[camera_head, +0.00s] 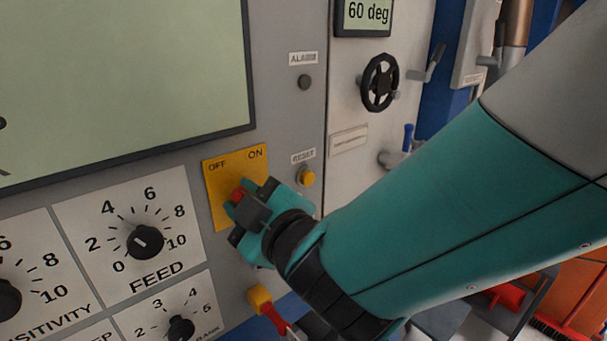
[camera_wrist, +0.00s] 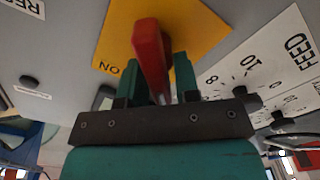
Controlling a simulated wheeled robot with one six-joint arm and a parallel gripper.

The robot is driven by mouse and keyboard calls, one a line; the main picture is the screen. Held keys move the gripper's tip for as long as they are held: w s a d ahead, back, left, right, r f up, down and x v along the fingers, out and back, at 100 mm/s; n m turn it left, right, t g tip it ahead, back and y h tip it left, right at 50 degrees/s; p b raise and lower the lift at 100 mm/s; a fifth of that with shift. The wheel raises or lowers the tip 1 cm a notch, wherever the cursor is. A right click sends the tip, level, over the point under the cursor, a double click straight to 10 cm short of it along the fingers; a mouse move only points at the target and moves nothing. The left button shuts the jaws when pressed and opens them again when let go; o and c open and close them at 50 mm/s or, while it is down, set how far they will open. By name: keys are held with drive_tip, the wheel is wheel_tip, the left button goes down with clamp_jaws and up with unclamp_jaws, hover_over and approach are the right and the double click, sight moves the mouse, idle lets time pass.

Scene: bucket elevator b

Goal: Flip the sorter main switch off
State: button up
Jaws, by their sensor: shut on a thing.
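The main switch is a red handle (camera_head: 238,195) on a yellow plate (camera_head: 216,187) marked OFF at left and ON at right. My gripper (camera_head: 246,206) is at the plate, its teal fingers closed around the handle. In the wrist view the red handle (camera_wrist: 149,45) stands between my two fingers (camera_wrist: 157,78), in front of the yellow plate (camera_wrist: 195,30). The ON label shows at the plate's edge there; the OFF label is not visible in that view. Which label the handle points to is hard to tell, as my gripper covers its base.
The FEED dial (camera_head: 145,242) is left of the switch. A yellow RESET button (camera_head: 307,178) is close on the right, with an ALARM lamp (camera_head: 305,82) above it. A red and yellow lever (camera_head: 262,300) sits below my gripper. A black handwheel (camera_head: 379,82) is farther right.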

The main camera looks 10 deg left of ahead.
drive_tip(key=shift+n, duration=0.3)
drive_tip(key=o, duration=0.9)
drive_tip(key=shift+s, duration=0.1)
drive_tip(key=shift+b+v, duration=7.5)
drive_tip(key=shift+v, duration=1.15)
